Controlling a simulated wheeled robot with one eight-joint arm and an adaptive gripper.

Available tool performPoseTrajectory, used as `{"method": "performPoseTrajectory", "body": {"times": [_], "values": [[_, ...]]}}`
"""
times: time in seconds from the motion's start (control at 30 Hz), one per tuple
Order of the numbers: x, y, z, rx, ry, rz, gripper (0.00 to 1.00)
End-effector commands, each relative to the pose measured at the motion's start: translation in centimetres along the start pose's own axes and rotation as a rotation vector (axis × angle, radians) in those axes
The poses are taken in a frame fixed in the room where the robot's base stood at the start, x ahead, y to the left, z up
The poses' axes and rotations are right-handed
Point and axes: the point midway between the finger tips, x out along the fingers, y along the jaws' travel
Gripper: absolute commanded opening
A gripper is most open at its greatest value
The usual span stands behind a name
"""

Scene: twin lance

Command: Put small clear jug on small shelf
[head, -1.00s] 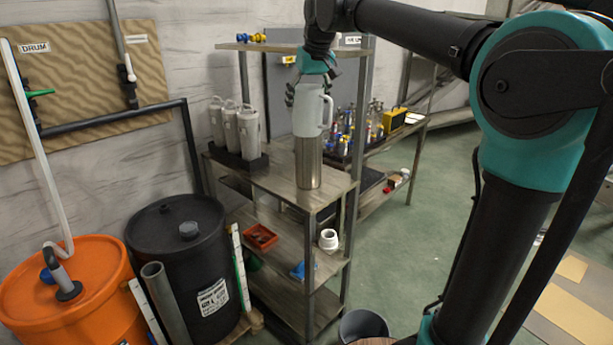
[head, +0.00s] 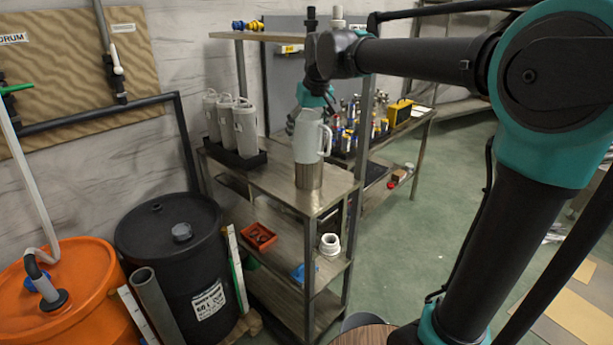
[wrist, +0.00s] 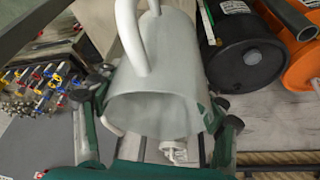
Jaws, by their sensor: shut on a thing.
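The small jug (head: 307,135) is pale and whitish with a looped handle on its right side in the head view. My gripper (head: 312,105) is shut on it near its top. The jug is upright, above the rack's middle shelf (head: 270,182), and overlaps the upper part of a metal cylinder (head: 309,178) standing there. I cannot tell whether the jug is in front of or around this cylinder. In the wrist view the jug (wrist: 165,70) lies between my gripper's fingers (wrist: 152,110), its open rim facing the camera.
Several grey canisters (head: 245,128) stand in a dark tray at the shelf's back left. A top shelf (head: 270,37) is above. A red bin (head: 258,236) and a white fitting (head: 330,244) are on the lower shelf. A black drum (head: 175,250) and an orange drum (head: 80,285) stand left.

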Motion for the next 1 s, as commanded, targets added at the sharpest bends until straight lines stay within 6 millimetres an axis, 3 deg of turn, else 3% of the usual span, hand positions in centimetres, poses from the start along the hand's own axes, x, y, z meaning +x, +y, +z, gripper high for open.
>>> {"method": "performPoseTrajectory", "body": {"times": [0.4,0.83,1.0], "values": [[8.9,0.0,3.6,0.000,0.000,0.000,0.42],[13.1,0.1,5.4,0.000,0.000,0.000,0.42],[13.9,0.1,5.8,0.000,0.000,0.000,0.42]]}}
